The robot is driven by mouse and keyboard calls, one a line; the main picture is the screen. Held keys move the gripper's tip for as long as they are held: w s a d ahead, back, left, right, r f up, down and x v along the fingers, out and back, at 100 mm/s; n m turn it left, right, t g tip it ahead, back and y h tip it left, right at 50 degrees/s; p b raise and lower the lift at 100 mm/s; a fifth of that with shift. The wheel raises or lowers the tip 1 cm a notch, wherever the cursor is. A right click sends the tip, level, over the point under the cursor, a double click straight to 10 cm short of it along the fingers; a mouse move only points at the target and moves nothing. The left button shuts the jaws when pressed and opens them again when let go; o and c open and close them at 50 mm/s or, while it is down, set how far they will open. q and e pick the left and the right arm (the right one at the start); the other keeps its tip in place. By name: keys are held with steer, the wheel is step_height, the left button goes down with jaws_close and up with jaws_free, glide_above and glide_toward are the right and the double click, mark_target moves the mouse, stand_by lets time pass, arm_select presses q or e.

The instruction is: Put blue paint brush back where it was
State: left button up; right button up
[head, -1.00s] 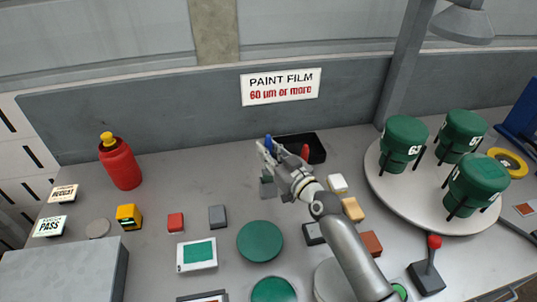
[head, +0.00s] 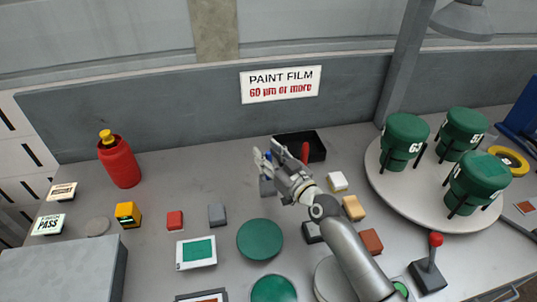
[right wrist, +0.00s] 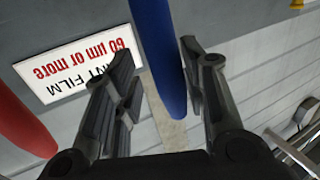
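The blue paint brush (head: 268,157) is upright, its handle between the fingers of my right gripper (head: 271,151). In the right wrist view the blue handle (right wrist: 160,45) passes between the two spread fingers (right wrist: 163,85), which look apart around it. Its lower end is hidden by the gripper, above a small grey block (head: 267,187). A red brush handle (head: 305,152) stands just right of the gripper, by a black tray (head: 315,143); the red handle (right wrist: 22,120) also shows at the left of the right wrist view. My left gripper is out of view.
Green drums (head: 403,140) stand on a round turntable (head: 400,200) at the right. A red-knobbed lever (head: 428,265) is in front of it. Small blocks and green discs (head: 260,240) lie around my arm. A red bottle (head: 119,163) stands at the left.

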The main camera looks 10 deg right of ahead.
steer(key=shift+r+p, duration=0.45)
steer(key=shift+s+d+f, duration=0.15)
steer(key=shift+s, duration=0.15)
steer(key=b+v, duration=0.2)
steer(key=v, duration=0.9)
steer(key=shift+s, duration=0.2)
